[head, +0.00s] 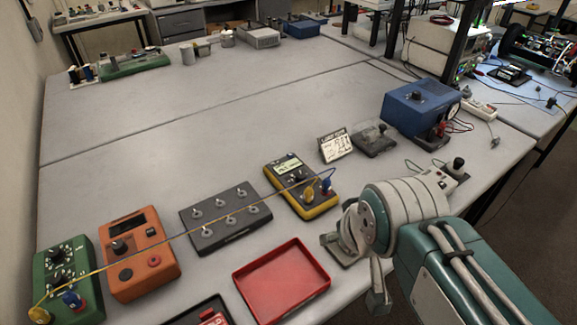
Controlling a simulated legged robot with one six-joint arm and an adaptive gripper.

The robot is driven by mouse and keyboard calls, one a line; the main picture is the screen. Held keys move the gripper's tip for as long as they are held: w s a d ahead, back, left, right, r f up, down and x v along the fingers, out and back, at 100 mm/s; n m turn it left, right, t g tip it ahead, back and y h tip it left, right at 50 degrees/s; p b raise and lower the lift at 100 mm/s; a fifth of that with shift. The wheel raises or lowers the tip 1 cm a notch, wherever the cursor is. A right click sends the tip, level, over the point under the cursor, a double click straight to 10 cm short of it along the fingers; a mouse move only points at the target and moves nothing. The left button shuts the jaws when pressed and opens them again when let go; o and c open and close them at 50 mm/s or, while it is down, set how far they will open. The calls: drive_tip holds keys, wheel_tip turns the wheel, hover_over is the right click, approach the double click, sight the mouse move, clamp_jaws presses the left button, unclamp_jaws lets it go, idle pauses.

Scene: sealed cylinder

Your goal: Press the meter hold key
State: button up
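The yellow-and-black meter (301,191) lies on the grey bench left of my gripper, with a lit display at its upper end and a dark dial. Yellow and blue plugs stand at its lower end. Its hold key is too small to pick out. My gripper (358,272) is at the right, near the bench's front edge, right of and nearer than the meter. Its fingers look spread apart with nothing between them. It is apart from the meter in the picture. My arm hides part of the bench edge.
A yellow lead runs from the meter over a switch box (226,217) and orange box (139,254) to a green box (68,276). A red tray (283,281) lies in front. A card (334,146) and blue supply (419,108) stand behind. The bench middle is clear.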

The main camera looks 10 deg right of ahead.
clamp_jaws()
idle(1.1)
